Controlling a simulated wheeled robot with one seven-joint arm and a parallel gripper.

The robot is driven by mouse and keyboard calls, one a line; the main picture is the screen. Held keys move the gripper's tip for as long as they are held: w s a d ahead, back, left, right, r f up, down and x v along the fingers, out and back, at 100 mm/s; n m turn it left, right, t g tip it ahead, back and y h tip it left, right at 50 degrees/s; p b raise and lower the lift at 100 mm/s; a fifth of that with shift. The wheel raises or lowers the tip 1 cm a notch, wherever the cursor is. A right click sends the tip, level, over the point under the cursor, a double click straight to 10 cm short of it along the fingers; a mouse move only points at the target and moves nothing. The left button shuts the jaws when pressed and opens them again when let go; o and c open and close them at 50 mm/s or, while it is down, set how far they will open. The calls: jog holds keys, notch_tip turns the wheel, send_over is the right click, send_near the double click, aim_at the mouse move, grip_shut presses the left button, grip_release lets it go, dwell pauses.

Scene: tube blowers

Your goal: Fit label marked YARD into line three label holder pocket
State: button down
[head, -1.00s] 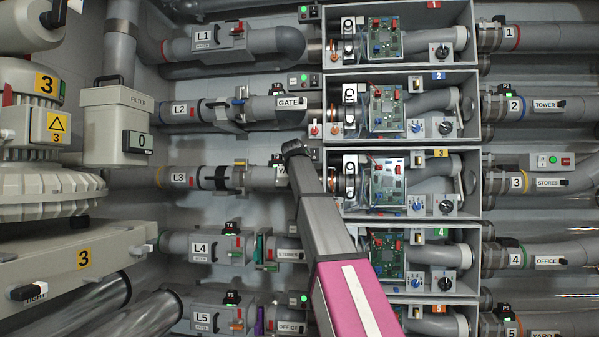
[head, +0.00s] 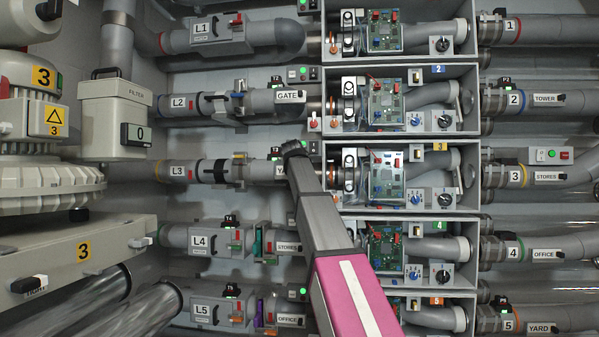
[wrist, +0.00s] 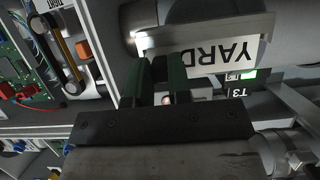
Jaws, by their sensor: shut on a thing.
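The white label marked YARD (wrist: 222,55) appears upside down in the wrist view, beside the grey pipe. In the head view only its left part (head: 277,171) shows on the line three pipe (head: 262,172), left of my gripper. My gripper (wrist: 166,82) is shut on the label's edge, with its dark green fingers at the label's left end in the wrist view. In the head view my gripper (head: 294,149) partly hides the label. A grey holder strip (wrist: 205,30) runs along the label's far long edge. I cannot tell whether the label sits inside the pocket.
The open line three box with a circuit board (head: 387,178) is close to the right of my gripper. A GATE label (head: 289,97) is on the line above. A STORES label (head: 288,247) is on the line below. Pipes crowd the wall.

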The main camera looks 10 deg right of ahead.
jog(key=shift+f, duration=0.2)
jog(key=c, duration=1)
grip_release()
jog(key=shift+s, duration=0.1)
jog(key=v, duration=1)
jog(key=shift+s+a+r, duration=0.1)
jog(key=shift+s, duration=0.15)
